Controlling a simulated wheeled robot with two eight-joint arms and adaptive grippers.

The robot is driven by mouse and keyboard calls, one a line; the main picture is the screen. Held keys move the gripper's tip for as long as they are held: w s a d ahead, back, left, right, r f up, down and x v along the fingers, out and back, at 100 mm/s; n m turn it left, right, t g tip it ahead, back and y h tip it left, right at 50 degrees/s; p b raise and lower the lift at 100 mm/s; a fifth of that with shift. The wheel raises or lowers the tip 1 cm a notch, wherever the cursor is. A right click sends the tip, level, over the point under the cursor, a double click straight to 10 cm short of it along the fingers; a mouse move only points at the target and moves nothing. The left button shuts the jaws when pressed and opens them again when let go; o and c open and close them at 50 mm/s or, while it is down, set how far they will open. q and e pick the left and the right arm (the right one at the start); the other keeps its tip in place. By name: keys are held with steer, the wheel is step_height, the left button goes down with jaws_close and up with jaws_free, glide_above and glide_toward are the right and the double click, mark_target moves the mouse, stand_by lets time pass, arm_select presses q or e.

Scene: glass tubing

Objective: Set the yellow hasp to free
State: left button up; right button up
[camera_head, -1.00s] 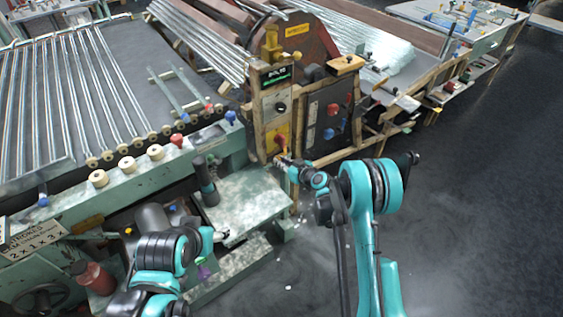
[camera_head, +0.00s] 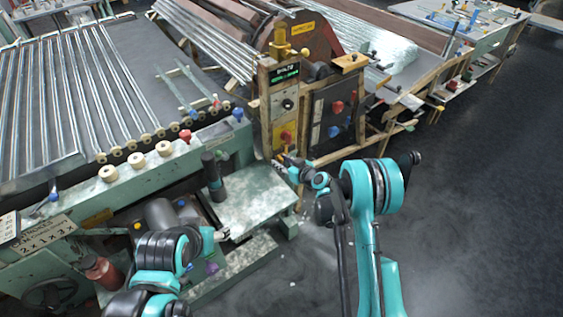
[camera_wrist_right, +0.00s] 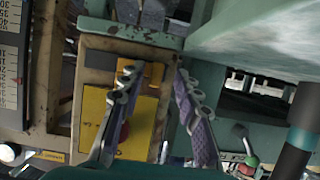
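In the right wrist view, a yellow panel (camera_wrist_right: 107,106) with dark marks and a red knob (camera_wrist_right: 125,130) is on a worn machine front. An orange-yellow piece (camera_wrist_right: 153,72) above it may be the yellow hasp; its setting cannot be read. My right gripper (camera_wrist_right: 155,88) is open, its two fingers spread in front of this panel with nothing visibly held. In the head view my right gripper (camera_head: 279,159) is just below the yellow panel (camera_head: 287,135). My left gripper (camera_head: 223,233) is low beside the green bench; its fingers are too small to read.
A dark panel (camera_head: 322,105) with red and blue knobs stands right of the control column. A green shelf (camera_head: 248,198) lies below and left of my right gripper, with a dark upright cylinder (camera_head: 213,178) beside it. Open floor (camera_head: 470,220) is at the right.

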steer(key=v, duration=1.1)
steer(key=shift+s+d, duration=0.25)
steer(key=shift+s, duration=0.1)
steer(key=s+d+r+m+g+h, duration=0.2)
steer(key=s+d+r+m+h, duration=0.15)
steer(key=s+r, duration=0.85)
steer(key=s+d+r+m+g+h, duration=0.1)
steer(key=s+d, duration=0.3)
steer(key=s, duration=0.5)
steer(key=s+d+m+h, duration=0.2)
steer(key=s+d+h, duration=0.1)
steer(key=s, duration=0.6)
steer(key=shift+s+d+r+m+g, duration=0.25)
steer(key=shift+d+r+m+g, duration=0.1)
steer(key=shift+d+r+g, duration=0.05)
stand_by(1.6)
